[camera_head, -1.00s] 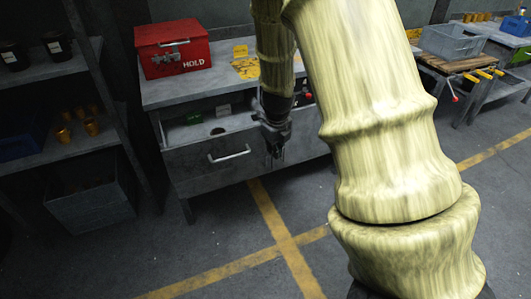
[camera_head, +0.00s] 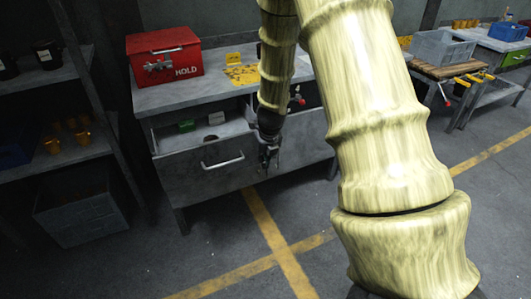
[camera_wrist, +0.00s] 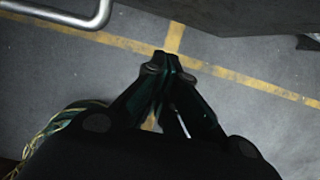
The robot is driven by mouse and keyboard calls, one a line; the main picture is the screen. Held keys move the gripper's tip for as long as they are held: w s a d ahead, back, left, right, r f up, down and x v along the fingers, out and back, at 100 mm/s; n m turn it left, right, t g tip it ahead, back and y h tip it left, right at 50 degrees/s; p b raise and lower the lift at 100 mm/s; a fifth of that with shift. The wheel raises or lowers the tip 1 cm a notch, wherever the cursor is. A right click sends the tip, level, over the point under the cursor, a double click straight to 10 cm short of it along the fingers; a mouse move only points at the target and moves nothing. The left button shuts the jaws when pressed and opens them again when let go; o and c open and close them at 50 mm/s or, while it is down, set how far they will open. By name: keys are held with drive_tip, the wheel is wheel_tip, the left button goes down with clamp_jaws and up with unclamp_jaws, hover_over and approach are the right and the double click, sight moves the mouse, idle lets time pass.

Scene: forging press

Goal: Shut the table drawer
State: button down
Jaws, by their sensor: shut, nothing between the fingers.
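The grey table drawer (camera_head: 206,170) stands pulled out of the metal table (camera_head: 201,93), with its inside showing from above. Its bar handle (camera_head: 223,161) is on the front; a metal bar like it shows at the top left of the wrist view (camera_wrist: 67,19). In the drawer lie a green item (camera_head: 187,126) and a pale item (camera_head: 216,118). My gripper (camera_head: 268,170) is shut and empty, pointing down at the right end of the drawer front. In the wrist view its fingertips (camera_wrist: 167,60) meet above the floor. Whether it touches the drawer I cannot tell.
A red HOLD box (camera_head: 165,57) and a yellow sign (camera_head: 242,74) are on the tabletop. A shelf rack (camera_head: 77,153) stands at the left. A bench with a grey crate (camera_head: 442,47) is at the right. The floor before the drawer is clear.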

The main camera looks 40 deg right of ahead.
drive_tip(key=shift+w+d+f, duration=0.1)
drive_tip(key=shift+w+d, duration=0.15)
drive_tip(key=shift+w, duration=0.75)
drive_tip(key=shift+w+d, duration=0.25)
drive_tip(key=shift+w, duration=0.7)
